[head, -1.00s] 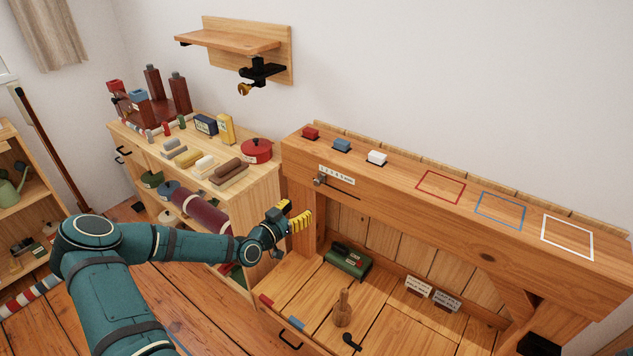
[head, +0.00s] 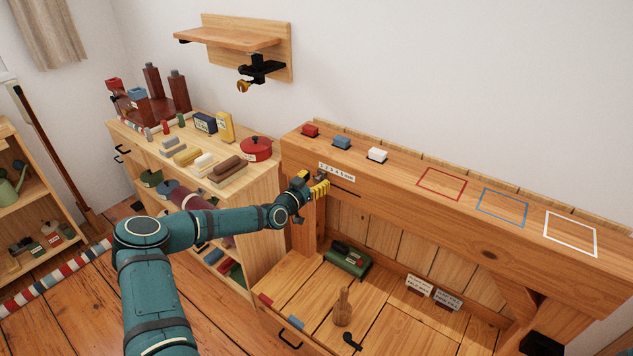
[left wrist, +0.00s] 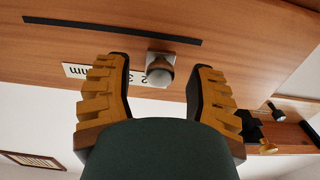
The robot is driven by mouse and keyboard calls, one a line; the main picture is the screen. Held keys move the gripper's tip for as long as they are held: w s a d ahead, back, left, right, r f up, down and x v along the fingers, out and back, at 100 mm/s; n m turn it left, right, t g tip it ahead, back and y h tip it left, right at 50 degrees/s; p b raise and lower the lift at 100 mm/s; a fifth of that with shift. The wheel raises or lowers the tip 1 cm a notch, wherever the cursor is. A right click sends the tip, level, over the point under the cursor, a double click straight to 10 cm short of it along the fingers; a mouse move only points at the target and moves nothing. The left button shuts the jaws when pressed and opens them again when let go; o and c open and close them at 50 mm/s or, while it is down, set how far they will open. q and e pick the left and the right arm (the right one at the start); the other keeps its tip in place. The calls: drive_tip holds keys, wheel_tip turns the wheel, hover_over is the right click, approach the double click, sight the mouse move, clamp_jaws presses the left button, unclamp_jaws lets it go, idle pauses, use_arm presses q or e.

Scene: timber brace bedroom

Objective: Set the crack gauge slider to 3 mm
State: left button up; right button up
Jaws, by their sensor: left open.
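The crack gauge is a white numbered scale strip (head: 336,171) with a dark slot (head: 345,190) below it, on the front face of the wooden bench beam. Its slider knob (left wrist: 160,71) is a round grey knob on a square metal plate, seen in the left wrist view. My left gripper (head: 314,183) is open at the left end of the scale in the head view. In the left wrist view its yellow-padded fingers (left wrist: 158,80) stand on either side of the knob, with gaps to both. The plate partly covers the scale digits. My right gripper is out of view.
The beam face right of the gauge is clear.

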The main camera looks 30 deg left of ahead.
sight(333, 179)
use_arm(q)
drive_tip(key=shift+w, duration=0.4)
clamp_jaws()
drive_tip(key=shift+d, duration=0.15)
drive_tip(key=d+p, duration=0.2)
drive_tip(key=d, duration=0.1)
drive_tip(key=shift+s+d+r, duration=0.1)
drive_tip(key=shift+s+d, duration=0.05)
drive_tip(key=shift+d, duration=0.25)
unclamp_jaws()
